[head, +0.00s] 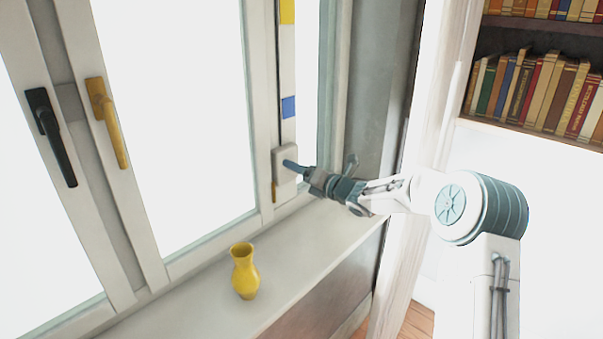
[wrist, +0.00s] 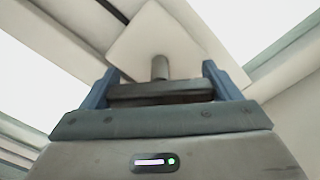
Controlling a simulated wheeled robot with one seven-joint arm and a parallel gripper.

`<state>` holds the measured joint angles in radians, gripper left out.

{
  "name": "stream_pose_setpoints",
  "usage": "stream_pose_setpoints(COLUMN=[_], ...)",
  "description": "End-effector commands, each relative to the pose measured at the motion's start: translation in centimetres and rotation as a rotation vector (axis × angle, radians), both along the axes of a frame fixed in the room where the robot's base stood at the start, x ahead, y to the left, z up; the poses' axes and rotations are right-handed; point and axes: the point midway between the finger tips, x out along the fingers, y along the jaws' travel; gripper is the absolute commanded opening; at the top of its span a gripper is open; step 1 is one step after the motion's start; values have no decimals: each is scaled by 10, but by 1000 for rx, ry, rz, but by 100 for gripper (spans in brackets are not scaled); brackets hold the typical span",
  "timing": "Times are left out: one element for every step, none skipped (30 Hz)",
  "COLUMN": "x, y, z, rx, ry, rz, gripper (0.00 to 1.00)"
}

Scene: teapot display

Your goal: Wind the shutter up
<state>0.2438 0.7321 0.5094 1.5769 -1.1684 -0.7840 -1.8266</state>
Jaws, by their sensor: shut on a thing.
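A white winder box (head: 283,153) is fixed low on the right window post. In the wrist view its square white plate (wrist: 155,35) sits turned at an angle, with a short dark shaft (wrist: 159,67) standing out from it. A dark crossbar (wrist: 160,97) lies at the near end of the shaft. My gripper (wrist: 158,84) has its two blue fingers on the ends of this bar and is shut on it. In the head view my gripper (head: 292,166) reaches the box from the right and hides the bar. I cannot make out the shutter against the bright panes.
A strip above the box carries a yellow mark (head: 287,11) and a blue mark (head: 288,106). A yellow vase (head: 245,272) stands on the sill (head: 195,315). A black handle (head: 52,137) and a yellow handle (head: 107,122) are on the frames. Bookshelves (head: 535,92) are at right.

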Motion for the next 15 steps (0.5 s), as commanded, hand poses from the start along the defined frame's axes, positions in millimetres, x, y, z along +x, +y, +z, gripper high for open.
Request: stream_pose_setpoints(x=[0, 0, 0, 0, 0, 0, 0, 0, 0, 0, 0, -1, -1, -1, -1], y=[0, 0, 1, 1, 1, 1, 0, 0, 0, 0, 0, 1, 1, 1, 1], z=[-1, -1, -1, -2, -2, -2, -2, -2, -2, -2, -2, -2, -2, -2, -2], rx=[9, 17, 29, 39, 50, 68, 81, 95, 114, 131, 148, 170, 188, 205, 229], ry=[12, 21, 37, 49, 63, 84, 102, 120, 145, 167, 188, 217, 240, 262, 293], rz=[1, 1, 1, 2, 2, 1, 1, 1, 1, 1, 1, 2, 2, 2, 1], gripper=[61, 61, 61, 61, 61, 61, 61, 61, 61, 61, 61, 61, 61, 61, 61])
